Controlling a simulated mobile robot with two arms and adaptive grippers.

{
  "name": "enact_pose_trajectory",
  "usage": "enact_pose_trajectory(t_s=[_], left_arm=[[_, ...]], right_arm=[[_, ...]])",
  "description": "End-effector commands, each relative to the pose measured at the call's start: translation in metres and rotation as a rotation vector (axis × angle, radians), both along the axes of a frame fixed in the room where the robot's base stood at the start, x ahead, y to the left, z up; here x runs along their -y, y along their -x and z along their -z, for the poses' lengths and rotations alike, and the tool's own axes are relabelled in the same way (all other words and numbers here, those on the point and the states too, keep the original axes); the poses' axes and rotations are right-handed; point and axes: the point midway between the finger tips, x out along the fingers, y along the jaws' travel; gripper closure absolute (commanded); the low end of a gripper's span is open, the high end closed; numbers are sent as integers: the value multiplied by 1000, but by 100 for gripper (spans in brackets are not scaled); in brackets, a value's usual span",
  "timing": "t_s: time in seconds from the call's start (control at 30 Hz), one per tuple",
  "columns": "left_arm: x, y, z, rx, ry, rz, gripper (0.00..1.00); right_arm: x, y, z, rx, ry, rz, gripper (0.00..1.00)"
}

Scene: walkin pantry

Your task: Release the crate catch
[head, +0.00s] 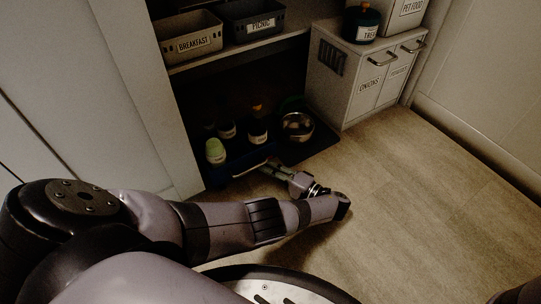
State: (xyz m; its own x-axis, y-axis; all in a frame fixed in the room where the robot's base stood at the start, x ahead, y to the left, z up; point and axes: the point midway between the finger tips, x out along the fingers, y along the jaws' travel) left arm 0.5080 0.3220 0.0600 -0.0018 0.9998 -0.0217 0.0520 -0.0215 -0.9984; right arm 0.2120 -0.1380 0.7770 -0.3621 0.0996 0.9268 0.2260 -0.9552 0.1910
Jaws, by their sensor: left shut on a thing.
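A dark blue crate (215,178) sits low in the shadowed space under the shelf. It holds several bottles, among them one with a pale green cap (215,150). A thin pale bar (248,171) runs along the crate's front edge. My right gripper is out of view.
Bins marked BREAKFAST (192,46) and PICNIC (258,24) sit on the shelf above. A white cabinet (352,82) stands at right. The wooden floor (420,190) is clear at right.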

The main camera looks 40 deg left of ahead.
Motion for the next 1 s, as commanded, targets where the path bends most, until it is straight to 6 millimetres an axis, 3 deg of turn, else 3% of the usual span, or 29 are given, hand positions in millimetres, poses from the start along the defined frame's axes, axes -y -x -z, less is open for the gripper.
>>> enact_pose_trajectory(t_s=[0.7, 0.73, 1.0], left_arm=[[-2, -3, -3, -63, -29, 8, 100], [-2, -3, -4, -63, -29, 8, 88], [-1, -2, -3, -65, -28, 4, 70]], right_arm=[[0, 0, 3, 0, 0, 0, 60], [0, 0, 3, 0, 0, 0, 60], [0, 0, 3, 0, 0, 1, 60]])
